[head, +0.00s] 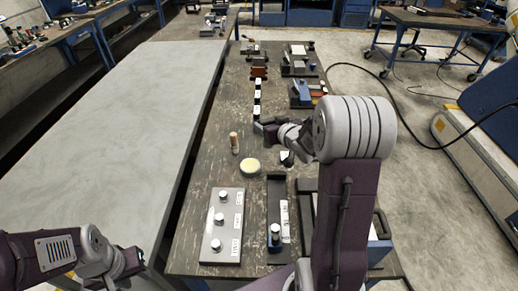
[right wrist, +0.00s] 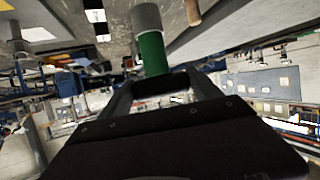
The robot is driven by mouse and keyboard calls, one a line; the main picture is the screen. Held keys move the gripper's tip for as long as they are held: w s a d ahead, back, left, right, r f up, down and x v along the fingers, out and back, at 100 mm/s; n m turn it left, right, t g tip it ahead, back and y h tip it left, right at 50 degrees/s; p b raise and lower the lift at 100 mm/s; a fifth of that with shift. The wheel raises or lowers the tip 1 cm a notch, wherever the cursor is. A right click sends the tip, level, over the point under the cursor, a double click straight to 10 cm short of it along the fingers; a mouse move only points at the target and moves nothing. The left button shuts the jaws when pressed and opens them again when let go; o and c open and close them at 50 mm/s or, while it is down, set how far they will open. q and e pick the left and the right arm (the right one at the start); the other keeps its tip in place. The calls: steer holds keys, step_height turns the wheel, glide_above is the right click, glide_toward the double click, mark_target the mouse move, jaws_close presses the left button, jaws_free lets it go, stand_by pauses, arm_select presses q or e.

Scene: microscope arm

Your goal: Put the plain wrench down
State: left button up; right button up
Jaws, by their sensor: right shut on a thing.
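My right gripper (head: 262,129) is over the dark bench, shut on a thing. In the right wrist view a grey cylinder with a green sleeve (right wrist: 152,52) stands between its fingers. I take this to be the plain wrench; its full shape does not show. In the head view only a small grey-green part (head: 257,128) shows at the fingertips, and I cannot tell whether it touches the bench. My left gripper (head: 133,262) is at the lower left, beside the bench's near left edge, and its jaw opening cannot be made out.
The bench (head: 200,185) carries a wooden peg (head: 234,143), a pale round disc (head: 250,166), a metal plate with knobs (head: 222,226) and a black tray (head: 277,188). A row of black-and-white labelled pieces (head: 257,94) lies beyond my right gripper. The grey table (head: 110,130) is clear.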

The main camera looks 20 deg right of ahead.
steer(key=shift+d, duration=0.15)
steer(key=shift+a, duration=0.2)
arm_select(q)
steer(key=shift+w+a+f+b, duration=0.1)
steer(key=shift+a+f+b, duration=0.05)
steer(key=shift+f+b, duration=0.3)
steer(key=shift+w+a+f+b, duration=0.1)
steer(key=shift+f+b, duration=0.1)
steer(key=shift+f, duration=0.3)
arm_select(e)
steer(key=w+f, duration=1.1)
steer(key=shift+w, duration=0.4)
arm_select(q)
steer(key=shift+s, duration=0.1)
arm_select(e)
steer(key=shift+a, duration=0.1)
steer(key=shift+f, duration=0.15)
steer(key=o, duration=1.9)
arm_select(q)
steer(key=shift+f, duration=0.15)
arm_select(e)
steer(key=shift+s, duration=0.1)
